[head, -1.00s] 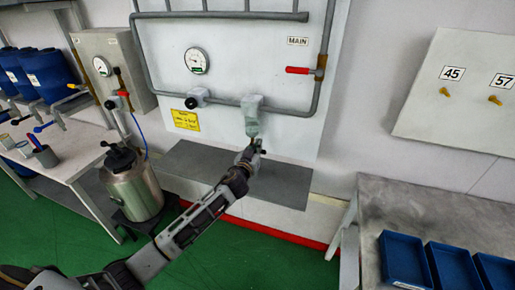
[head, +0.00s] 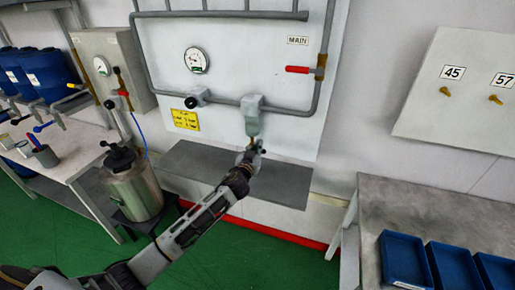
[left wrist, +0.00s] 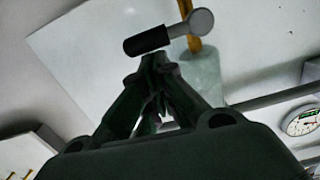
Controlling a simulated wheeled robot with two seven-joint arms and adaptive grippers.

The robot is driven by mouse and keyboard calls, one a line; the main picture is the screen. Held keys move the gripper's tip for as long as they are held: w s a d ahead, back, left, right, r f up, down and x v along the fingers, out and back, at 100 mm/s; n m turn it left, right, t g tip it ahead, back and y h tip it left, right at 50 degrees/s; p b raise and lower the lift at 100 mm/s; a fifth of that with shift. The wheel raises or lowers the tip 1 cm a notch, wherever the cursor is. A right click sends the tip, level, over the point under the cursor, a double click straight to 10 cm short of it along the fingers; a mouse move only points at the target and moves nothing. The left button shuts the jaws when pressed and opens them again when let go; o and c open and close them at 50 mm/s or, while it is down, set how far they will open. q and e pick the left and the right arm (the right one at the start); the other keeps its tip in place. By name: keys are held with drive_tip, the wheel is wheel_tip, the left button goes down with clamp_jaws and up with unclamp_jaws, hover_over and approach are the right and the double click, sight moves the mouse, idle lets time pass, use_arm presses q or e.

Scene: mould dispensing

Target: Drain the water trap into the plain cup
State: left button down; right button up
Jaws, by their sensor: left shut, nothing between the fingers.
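The water trap (head: 252,122) is a pale greenish bowl hanging under the pipe on the white panel. A brass stem (left wrist: 190,25) and a small drain lever with a black grip (left wrist: 147,40) show at its end in the left wrist view, where the trap (left wrist: 203,75) looks upside down. My left gripper (head: 254,151) is just below the trap. Its fingertips (left wrist: 160,57) are shut and empty, close to the lever's black grip; I cannot tell if they touch.
A bare grey shelf (head: 190,168) juts out below the trap. A steel canister (head: 133,188) stands left of it. Blue trays (head: 404,262) lie on the right table (head: 420,205). A red-handled MAIN valve (head: 298,70) and a gauge (head: 197,60) are on the panel.

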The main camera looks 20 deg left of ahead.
use_arm(q)
drive_tip(key=shift+d+f+m, duration=0.15)
drive_tip(key=shift+f+m, duration=0.2)
drive_tip(key=shift+m, duration=0.15)
use_arm(e)
drive_tip(key=shift+f, duration=0.3)
use_arm(q)
wheel_tip(320, 180, down, 8)
drive_tip(key=a+m+y+b, duration=0.1)
drive_tip(key=m+b, duration=0.5)
drive_tip(key=m, duration=1)
drive_tip(key=shift+a+f+t+b, duration=0.15)
drive_tip(key=shift+a+t+b, duration=0.15)
drive_tip(key=shift+a, duration=0.15)
use_arm(e)
drive_tip(key=w+d+f, duration=0.2)
drive_tip(key=d+f, duration=0.1)
drive_tip(key=f, duration=0.3)
drive_tip(key=shift+d, duration=0.15)
drive_tip(key=shift+s+d, duration=0.45)
drive_tip(key=shift+s, duration=0.3)
drive_tip(key=shift+a, duration=0.1)
